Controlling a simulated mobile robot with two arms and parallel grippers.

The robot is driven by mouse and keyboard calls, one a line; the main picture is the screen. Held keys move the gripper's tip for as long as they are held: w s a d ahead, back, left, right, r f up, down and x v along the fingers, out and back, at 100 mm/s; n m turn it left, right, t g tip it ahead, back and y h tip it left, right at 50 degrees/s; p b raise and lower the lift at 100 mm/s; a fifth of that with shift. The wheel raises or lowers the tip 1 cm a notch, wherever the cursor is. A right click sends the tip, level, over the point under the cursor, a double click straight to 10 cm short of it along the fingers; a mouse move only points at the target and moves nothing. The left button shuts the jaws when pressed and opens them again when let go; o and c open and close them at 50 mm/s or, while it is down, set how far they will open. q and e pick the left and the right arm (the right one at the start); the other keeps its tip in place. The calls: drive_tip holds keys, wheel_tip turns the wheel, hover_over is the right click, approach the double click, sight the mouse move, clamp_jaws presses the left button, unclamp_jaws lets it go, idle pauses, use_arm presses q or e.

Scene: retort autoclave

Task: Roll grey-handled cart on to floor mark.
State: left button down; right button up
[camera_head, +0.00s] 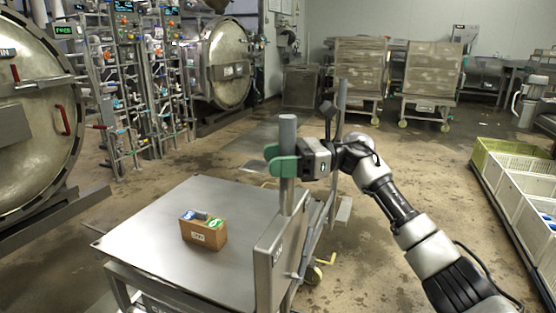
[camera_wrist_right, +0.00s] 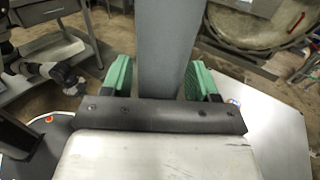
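The cart (camera_head: 150,240) stands in front of me, with a flat steel top and a grey upright handle post (camera_head: 288,205) at its right side. My right gripper (camera_head: 285,160) has green fingers on both sides of this post and seems shut on it. A second upright (camera_head: 341,95) rises at the cart's far end. A yellow-marked caster (camera_head: 314,274) shows below. I cannot make out a clear floor mark. My left gripper is not in view.
A small brown box (camera_head: 203,232) sits on the cart top. Round retort doors (camera_head: 35,120) and (camera_head: 228,65) stand at left, with pipework between them. Two racked carts (camera_head: 358,70) and (camera_head: 432,70) stand at the back. Crates (camera_head: 515,165) line the right. Mid-floor is mostly clear.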

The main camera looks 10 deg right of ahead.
drive_tip(key=shift+a, duration=0.1)
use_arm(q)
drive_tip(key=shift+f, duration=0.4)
use_arm(e)
drive_tip(key=d, duration=1.1)
drive_tip(key=shift+w, duration=0.15)
